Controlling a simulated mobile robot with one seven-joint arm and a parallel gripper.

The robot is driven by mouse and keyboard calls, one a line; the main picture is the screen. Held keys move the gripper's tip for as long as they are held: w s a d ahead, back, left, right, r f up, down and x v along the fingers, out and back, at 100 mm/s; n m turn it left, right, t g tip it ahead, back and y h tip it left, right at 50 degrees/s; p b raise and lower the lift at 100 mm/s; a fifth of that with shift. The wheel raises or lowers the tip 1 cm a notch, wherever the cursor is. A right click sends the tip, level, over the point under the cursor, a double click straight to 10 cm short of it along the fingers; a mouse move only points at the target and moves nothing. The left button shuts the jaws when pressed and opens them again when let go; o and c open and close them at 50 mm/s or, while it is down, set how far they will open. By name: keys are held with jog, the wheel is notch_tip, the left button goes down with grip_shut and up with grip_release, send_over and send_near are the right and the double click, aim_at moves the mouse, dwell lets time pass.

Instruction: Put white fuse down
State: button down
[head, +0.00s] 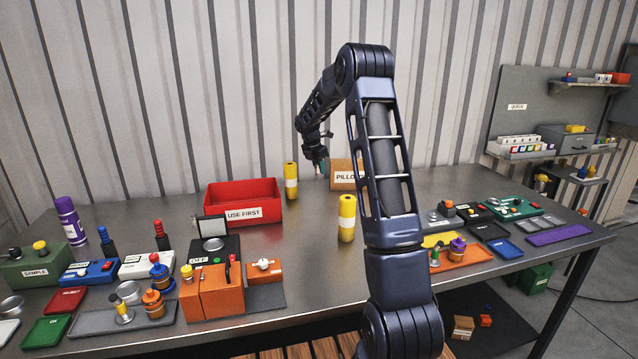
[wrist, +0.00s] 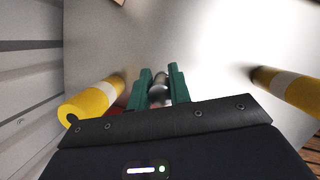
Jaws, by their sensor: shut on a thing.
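My gripper (head: 319,161) is over the back middle of the metal table, between the red bin and the cardboard box. In the wrist view its two green fingers (wrist: 161,86) are shut on a small pale, greyish cylinder (wrist: 159,92), which looks like the white fuse. Its lower part is hidden between the fingers.
Two yellow cylinders with white bands stand nearby, one behind left (head: 291,184) and one in front right (head: 347,222). The red bin (head: 213,209) marked USE FIRST is at left, the cardboard box (head: 343,180) at right. The table (head: 305,232) between the yellow cylinders is bare.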

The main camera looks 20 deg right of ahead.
notch_tip(320, 180, up, 4)
jog(key=shift+f, duration=0.1)
jog(key=shift+w+a+r, duration=0.1)
jog(key=shift+a+r, duration=0.1)
jog(key=shift+r, duration=0.1)
jog(key=w+a+n, duration=0.2)
jog(key=a, duration=1.3)
jog(key=w+a+n, duration=0.1)
jog(key=w+a, duration=0.1)
jog(key=a, duration=1.4)
jog(key=shift+t+y, duration=0.3)
jog(key=shift+t, duration=0.1)
jog(key=f, duration=1.9)
jog(key=shift+s+d, duration=0.15)
jog(key=shift+s, duration=0.1)
jog(key=shift+f, duration=0.1)
jog(key=c, duration=1.3)
grip_release()
